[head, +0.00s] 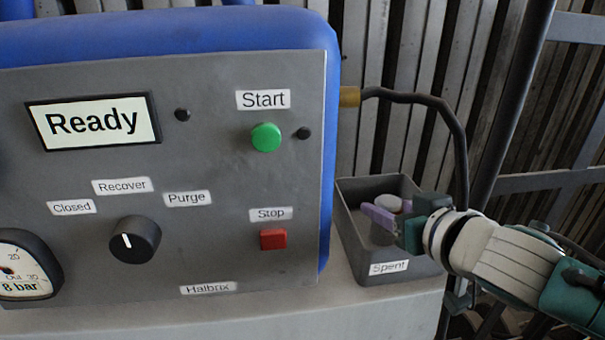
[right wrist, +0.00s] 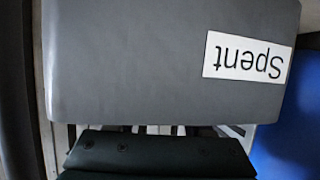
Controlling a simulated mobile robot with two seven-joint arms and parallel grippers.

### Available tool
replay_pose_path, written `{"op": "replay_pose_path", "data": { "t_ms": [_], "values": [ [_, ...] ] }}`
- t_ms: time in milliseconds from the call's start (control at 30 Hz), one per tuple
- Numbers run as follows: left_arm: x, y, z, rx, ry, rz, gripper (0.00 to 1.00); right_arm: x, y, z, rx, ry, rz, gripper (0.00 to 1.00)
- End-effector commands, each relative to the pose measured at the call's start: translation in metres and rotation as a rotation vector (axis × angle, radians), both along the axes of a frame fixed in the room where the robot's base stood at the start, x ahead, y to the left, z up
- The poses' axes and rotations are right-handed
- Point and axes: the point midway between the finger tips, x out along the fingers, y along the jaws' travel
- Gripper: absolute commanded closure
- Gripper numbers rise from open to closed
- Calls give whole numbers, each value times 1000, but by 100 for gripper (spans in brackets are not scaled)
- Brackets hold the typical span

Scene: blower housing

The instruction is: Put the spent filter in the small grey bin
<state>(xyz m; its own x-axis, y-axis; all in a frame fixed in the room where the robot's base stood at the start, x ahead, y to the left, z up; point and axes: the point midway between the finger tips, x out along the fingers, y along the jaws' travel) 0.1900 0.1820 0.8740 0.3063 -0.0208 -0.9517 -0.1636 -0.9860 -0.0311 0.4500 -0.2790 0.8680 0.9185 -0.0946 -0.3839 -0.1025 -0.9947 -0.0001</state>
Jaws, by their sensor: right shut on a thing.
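The small grey bin (head: 425,269), labelled "Spent", stands on the pale ledge to the right of the control panel. In the right wrist view its grey wall (right wrist: 125,65) fills most of the picture, with the label upside down. My right gripper (head: 386,214) reaches in from the right, with its fingers at the bin's opening. I cannot tell whether the filter touches the bin floor. My left gripper is not in view.
The grey panel (head: 215,235) with its green Start button (head: 266,137), red Stop button (head: 273,239) and black knob (head: 135,239) stands close left of the bin. A dark hose (head: 440,103) curves down behind the bin. A dark post (head: 515,100) rises at the right.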

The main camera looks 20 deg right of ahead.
Motion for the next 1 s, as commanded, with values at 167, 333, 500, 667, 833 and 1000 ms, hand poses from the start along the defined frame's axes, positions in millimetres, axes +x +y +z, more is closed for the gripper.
{"op": "replay_pose_path", "data": {
  "t_ms": [167,333,500,667,833,1000],
  "values": [
    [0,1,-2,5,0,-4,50,0,0,-2,0,1,0,38],
    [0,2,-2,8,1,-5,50,0,0,-2,0,1,0,20],
    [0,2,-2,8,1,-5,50,0,0,-2,0,1,0,20],
    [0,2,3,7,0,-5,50,-2,0,3,0,1,1,20],
    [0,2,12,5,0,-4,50,-25,3,12,2,4,1,20],
    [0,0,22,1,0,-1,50,-59,6,27,1,4,0,20]
  ]
}}
